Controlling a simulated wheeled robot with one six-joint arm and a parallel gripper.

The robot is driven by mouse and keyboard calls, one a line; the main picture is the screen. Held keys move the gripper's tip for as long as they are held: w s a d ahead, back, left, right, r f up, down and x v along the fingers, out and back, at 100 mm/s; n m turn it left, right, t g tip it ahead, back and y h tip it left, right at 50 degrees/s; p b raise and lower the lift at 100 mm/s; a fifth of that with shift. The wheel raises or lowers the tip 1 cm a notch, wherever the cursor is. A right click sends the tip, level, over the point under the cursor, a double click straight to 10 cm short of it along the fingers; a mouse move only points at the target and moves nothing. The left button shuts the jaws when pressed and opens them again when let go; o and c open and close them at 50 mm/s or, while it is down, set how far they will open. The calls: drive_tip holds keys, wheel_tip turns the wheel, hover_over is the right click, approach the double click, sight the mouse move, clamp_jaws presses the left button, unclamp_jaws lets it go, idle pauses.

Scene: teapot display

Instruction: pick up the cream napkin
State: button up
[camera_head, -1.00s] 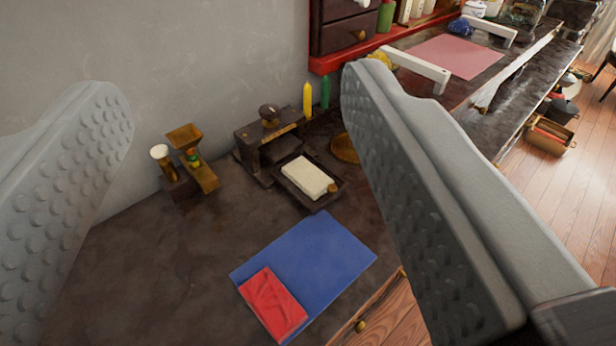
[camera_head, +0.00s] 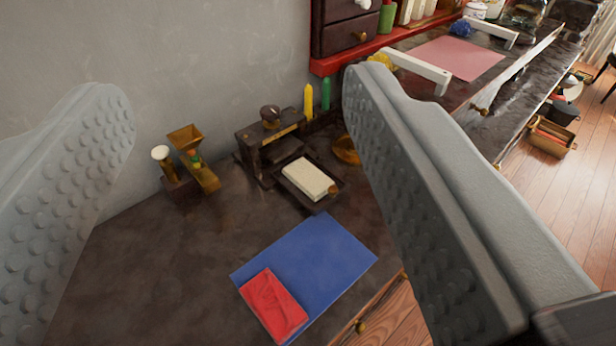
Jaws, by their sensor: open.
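The cream napkin (camera_head: 309,179) is a folded, pale rectangle lying in a small dark tray (camera_head: 316,207) on the dark counter, near the middle of the view. My gripper (camera_head: 240,110) is open, with one grey studded finger at the left and the other at the right. Nothing is between the fingers at their tips. The napkin shows in the gap between them, further off and below, and neither finger touches it. A small brown knob-like thing (camera_head: 333,189) sits at the napkin's right corner.
A dark box-like stand (camera_head: 262,150) is just behind the tray. A brass bowl (camera_head: 346,150), yellow candle (camera_head: 308,102) and green candle (camera_head: 325,94) stand close by. A brass grinder-like piece (camera_head: 195,160) is at left. A red cloth (camera_head: 273,304) lies on a blue mat (camera_head: 325,262).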

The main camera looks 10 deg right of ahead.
drive_tip(key=shift+o, duration=0.7)
drive_tip(key=n+g+y, duration=0.2)
drive_tip(key=n+g, duration=0.5)
drive_tip(key=g, duration=0.7)
hover_over(311, 178)
drive_tip(key=s+d, duration=0.2)
drive_tip(key=f, duration=3.1)
drive_tip(key=shift+a+f, duration=0.2)
drive_tip(key=shift+f, duration=0.1)
drive_tip(key=shift+x, duration=2.65)
drive_tip(key=shift+s+a+y, duration=0.1)
drive_tip(key=shift+a+y, duration=0.05)
drive_tip(key=shift+y, duration=0.15)
drive_tip(key=shift+c, duration=0.3)
drive_tip(key=c, duration=0.7)
